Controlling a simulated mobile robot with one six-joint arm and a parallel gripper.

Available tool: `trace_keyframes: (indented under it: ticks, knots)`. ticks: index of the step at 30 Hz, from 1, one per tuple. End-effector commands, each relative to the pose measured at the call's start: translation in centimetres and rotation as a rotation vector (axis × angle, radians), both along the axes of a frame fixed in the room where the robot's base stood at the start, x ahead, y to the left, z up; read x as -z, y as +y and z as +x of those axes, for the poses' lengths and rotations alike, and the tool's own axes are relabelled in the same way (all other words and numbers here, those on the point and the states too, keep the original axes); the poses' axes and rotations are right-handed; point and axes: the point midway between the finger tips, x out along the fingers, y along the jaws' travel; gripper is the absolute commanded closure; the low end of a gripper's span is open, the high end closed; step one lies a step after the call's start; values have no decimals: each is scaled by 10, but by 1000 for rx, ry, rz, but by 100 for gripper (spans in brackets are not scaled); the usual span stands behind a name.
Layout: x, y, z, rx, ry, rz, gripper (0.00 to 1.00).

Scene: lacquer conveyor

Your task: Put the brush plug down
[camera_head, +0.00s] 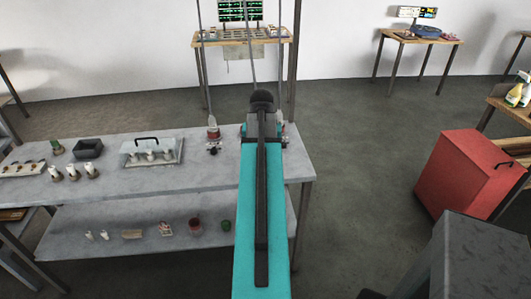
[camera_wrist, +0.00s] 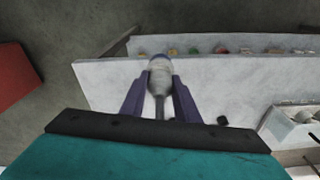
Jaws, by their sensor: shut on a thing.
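My gripper (camera_wrist: 160,88) shows in the wrist view with its two dark purple fingers shut on the brush plug (camera_wrist: 159,72). The plug has a pale, whitish-grey body with a dark thin stem running back between the fingers. In the wrist view it is in front of the pale grey table (camera_wrist: 110,85); I cannot tell whether it touches the surface. In the head view my teal arm covers the gripper and the held plug. The same table (camera_head: 225,175) shows there, with its right end near my arm.
A clear case with a black handle (camera_head: 150,152), a black tray (camera_head: 88,148) and several white-topped plugs (camera_head: 91,171) stand on the table's left half. A reddish fixture (camera_head: 213,133) stands by the back edge. Small items line the lower shelf (camera_head: 130,265). A red cabinet (camera_head: 470,175) stands right.

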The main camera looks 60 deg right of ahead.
Motion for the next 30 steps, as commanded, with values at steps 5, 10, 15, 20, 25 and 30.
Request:
trace_keyframes:
  ticks: [5,10,15,20,25,30]
  knots:
    - [0,-23,7,1,0,0,98]
    - [1,-42,12,1,0,0,98]
    - [4,-61,17,2,0,0,98]
    - [5,-75,21,1,0,0,98]
    - [7,-80,22,1,0,0,98]
    - [8,-80,22,1,-1,-1,98]
